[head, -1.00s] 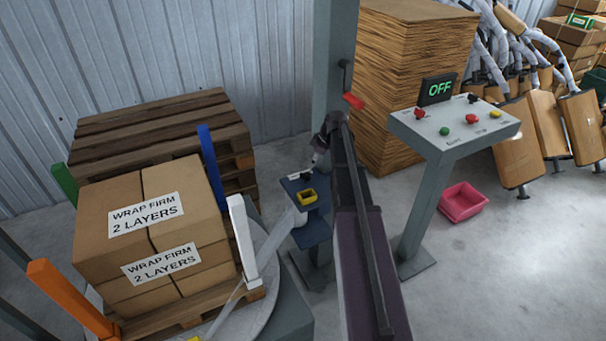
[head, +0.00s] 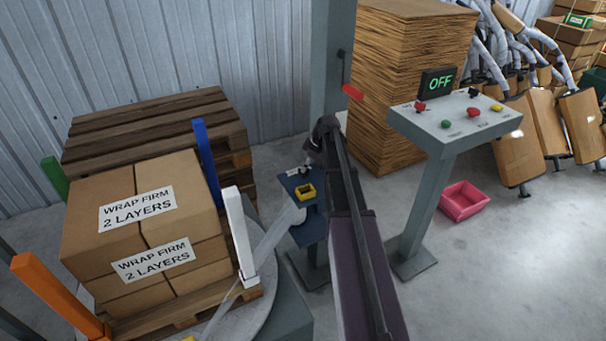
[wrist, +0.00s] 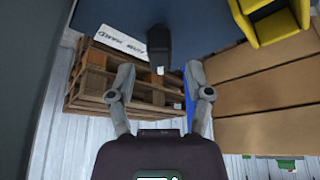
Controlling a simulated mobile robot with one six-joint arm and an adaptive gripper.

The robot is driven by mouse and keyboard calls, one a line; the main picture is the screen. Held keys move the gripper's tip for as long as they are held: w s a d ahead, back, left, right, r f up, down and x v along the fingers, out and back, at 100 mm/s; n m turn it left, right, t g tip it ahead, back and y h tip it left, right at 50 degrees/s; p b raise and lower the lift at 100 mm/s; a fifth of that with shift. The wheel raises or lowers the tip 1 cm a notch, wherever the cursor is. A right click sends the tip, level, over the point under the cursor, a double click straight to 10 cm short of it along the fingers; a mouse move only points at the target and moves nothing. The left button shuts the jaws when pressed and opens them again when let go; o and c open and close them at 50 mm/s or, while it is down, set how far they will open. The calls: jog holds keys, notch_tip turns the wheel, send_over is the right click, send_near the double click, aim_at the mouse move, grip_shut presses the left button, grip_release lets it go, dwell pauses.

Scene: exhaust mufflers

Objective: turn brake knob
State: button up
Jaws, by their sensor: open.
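The brake knob is black (wrist: 160,45) and stands on the blue carriage (wrist: 205,18), beside a white label (wrist: 121,41) whose wording is hard to read but seems to end in "HARD". In the wrist view my gripper (wrist: 159,68) is open, with one finger on each side of the knob's line. The knob's end shows between and just beyond the fingertips; I cannot tell whether they touch it. In the head view the carriage (head: 309,209) sits low on the grey column, and my arm's end partly hides the knob there.
A yellow block (head: 305,191) sits on the carriage; stretch film runs from there toward the boxes (head: 150,215) on the turntable. White (head: 238,232) and blue (head: 207,165) posts stand near. A control console (head: 455,124) reading OFF and a red-handled crank (head: 352,92) are to the right.

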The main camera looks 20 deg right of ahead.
jog(key=shift+b+x, duration=0.9)
jog(key=shift+x, duration=0.4)
grip_shut()
